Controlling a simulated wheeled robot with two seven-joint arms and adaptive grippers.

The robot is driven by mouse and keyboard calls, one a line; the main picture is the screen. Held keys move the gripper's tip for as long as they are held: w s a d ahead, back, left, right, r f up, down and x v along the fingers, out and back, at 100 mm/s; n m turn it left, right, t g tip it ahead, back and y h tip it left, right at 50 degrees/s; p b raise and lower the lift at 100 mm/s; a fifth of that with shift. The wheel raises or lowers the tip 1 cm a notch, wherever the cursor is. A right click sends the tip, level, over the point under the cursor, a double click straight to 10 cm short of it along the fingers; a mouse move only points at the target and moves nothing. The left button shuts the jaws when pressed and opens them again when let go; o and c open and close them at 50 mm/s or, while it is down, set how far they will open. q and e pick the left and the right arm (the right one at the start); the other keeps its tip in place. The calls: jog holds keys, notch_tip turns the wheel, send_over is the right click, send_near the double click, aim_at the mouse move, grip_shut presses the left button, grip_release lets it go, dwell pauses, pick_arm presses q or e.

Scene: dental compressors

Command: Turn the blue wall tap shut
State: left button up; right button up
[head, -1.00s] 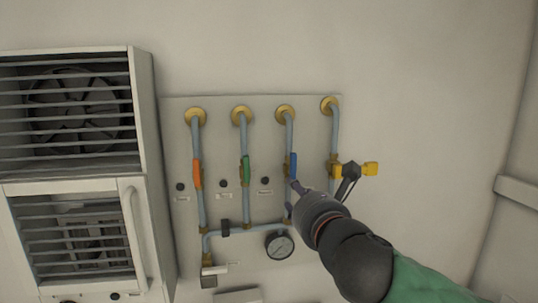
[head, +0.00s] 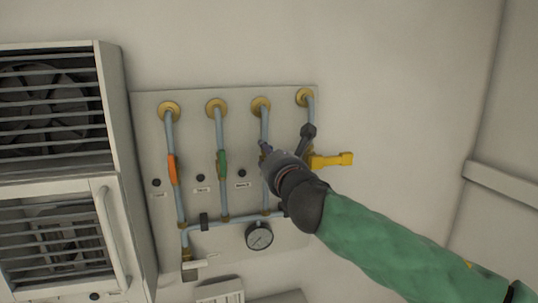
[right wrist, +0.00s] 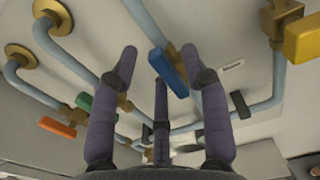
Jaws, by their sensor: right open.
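The blue tap handle (right wrist: 168,73) shows in the right wrist view, lying roughly along its pale blue pipe. My right gripper (right wrist: 158,52) is open, with a finger on either side of the handle; the right finger looks very close to it, and I cannot tell if they touch. In the head view my right gripper (head: 286,140) is in front of the third pipe and hides the blue handle. My left gripper is not in view.
The yellow handle (head: 332,160) sticks out sideways just right of my gripper. Green (head: 222,164) and orange (head: 173,170) handles lie along their pipes to the left. A gauge (head: 259,236) sits below.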

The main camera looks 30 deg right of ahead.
jog(key=shift+w+d, duration=0.1)
jog(key=shift+w, duration=0.15)
grip_shut()
jog(key=shift+s+d+f+m+b, duration=0.15)
jog(key=shift+d+f+m+b, duration=0.4)
jog(key=shift+m+b, duration=2.1)
jog(key=shift+s+d+f+m+b, duration=0.15)
jog(key=shift+d+f+m+b, duration=0.4)
jog(key=shift+m+b, duration=2.15)
jog(key=shift+s+d+f+m+b, duration=0.15)
jog(key=shift+d+f+m+b, duration=0.4)
jog(key=shift+m+b, duration=2.1)
jog(key=shift+d+r+m+p, duration=0.15)
jog(key=shift+m+p, duration=0.7)
jog(key=shift+m, duration=0.15)
